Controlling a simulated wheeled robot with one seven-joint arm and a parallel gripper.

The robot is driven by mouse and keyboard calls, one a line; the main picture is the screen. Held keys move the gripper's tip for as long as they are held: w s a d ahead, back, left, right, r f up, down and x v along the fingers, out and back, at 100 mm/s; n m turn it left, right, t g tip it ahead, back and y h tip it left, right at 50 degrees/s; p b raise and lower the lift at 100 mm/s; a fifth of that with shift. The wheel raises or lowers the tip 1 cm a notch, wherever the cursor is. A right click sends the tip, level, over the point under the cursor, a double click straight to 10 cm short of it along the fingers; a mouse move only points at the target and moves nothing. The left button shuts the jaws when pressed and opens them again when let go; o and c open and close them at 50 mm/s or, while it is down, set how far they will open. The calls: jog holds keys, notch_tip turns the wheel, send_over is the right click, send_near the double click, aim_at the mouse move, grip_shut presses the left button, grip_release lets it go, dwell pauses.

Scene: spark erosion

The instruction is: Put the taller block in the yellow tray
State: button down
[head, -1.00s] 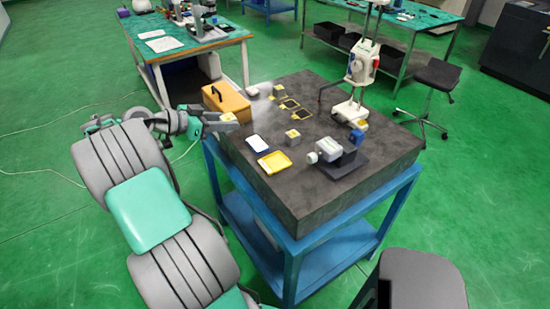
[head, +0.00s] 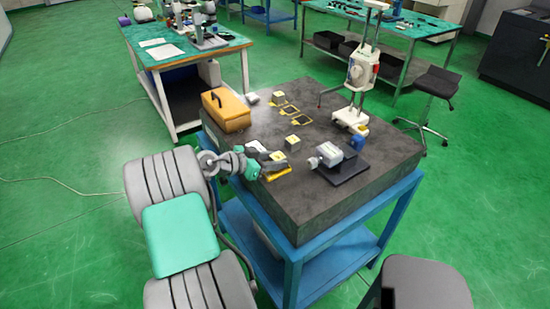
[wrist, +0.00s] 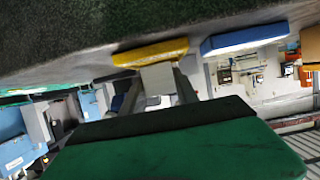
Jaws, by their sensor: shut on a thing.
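My gripper (head: 266,159) is shut on a pale block (head: 278,156), low over the yellow tray (head: 281,175). In the wrist view the pale block (wrist: 158,78) sits between the two fingers, with its end against the edge of the yellow tray (wrist: 150,52) in the picture. I cannot tell if it touches the tray floor. Another pale block with a yellowish top (head: 293,142) stands on the dark stone table just behind the tray. My gripper and wrist hide part of the tray.
A blue-rimmed tray shows beside the yellow one in the wrist view (wrist: 245,40). A grey device on a dark base (head: 340,160) stands to the right. A yellow-orange case (head: 226,110) stands at the back left, and a white stand (head: 352,118) at the back right.

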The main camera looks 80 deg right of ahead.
jog(key=shift+f, duration=0.3)
jog(key=shift+f, duration=0.1)
